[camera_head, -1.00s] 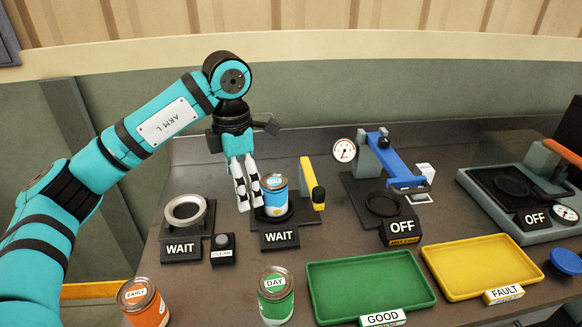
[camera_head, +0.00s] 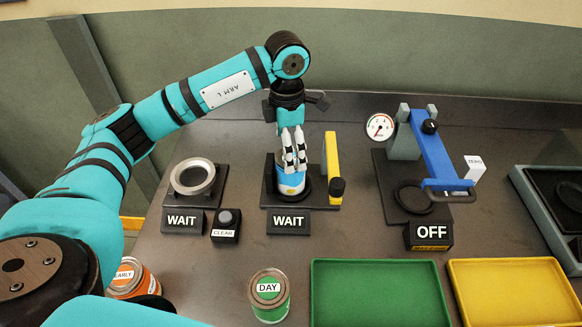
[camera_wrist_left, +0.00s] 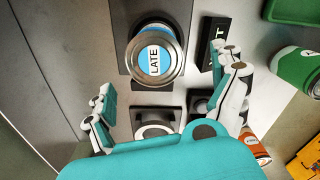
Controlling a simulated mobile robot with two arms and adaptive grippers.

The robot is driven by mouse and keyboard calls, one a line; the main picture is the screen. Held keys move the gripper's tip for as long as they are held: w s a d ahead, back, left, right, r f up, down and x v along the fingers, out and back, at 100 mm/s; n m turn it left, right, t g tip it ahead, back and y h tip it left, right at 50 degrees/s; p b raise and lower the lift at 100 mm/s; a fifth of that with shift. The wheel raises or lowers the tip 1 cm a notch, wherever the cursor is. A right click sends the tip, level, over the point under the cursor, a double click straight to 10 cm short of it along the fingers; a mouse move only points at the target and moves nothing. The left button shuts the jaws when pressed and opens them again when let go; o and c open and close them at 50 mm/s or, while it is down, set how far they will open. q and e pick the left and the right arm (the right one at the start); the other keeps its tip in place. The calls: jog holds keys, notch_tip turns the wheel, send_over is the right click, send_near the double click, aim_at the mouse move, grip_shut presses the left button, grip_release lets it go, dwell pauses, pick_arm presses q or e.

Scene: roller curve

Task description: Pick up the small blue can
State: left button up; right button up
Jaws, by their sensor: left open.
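The small blue can (camera_head: 291,184) stands upright on the round black seat of the right-hand WAIT station. Its blue lid label reads LATE in the left wrist view (camera_wrist_left: 154,60). My left gripper (camera_head: 294,166) is open, its white-tipped fingers in front of the can in the head view and hiding part of it. In the left wrist view the two fingers (camera_wrist_left: 168,98) are spread wide, and the can shows ahead between and beyond them. I cannot tell whether a finger touches the can. My right gripper is not in view.
A yellow lever (camera_head: 331,165) stands just right of the can. An empty ring station (camera_head: 193,178) is to the left. The green DAY can (camera_head: 269,296) and orange EARLY can (camera_head: 132,278) stand in front. Green (camera_head: 378,268) and yellow (camera_head: 508,268) trays lie right, below a blue-armed press (camera_head: 432,150).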

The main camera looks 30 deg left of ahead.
pick_arm(q)
notch_tip(320, 180, down, 3)
jog(key=shift+w+f+p, duration=0.15)
jog(key=shift+p, duration=0.15)
jog(key=shift+f+p, duration=0.5)
notch_tip(320, 180, down, 4)
jog(key=shift+w+a+r+p, duration=0.1)
jog(key=shift+r+p, duration=0.05)
jog(key=shift+p, duration=0.65)
jog(key=shift+f, duration=0.35)
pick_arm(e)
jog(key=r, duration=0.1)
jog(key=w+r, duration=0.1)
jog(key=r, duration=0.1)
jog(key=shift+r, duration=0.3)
pick_arm(q)
jog(key=shift+c, duration=0.4)
jog(key=c, duration=1.2)
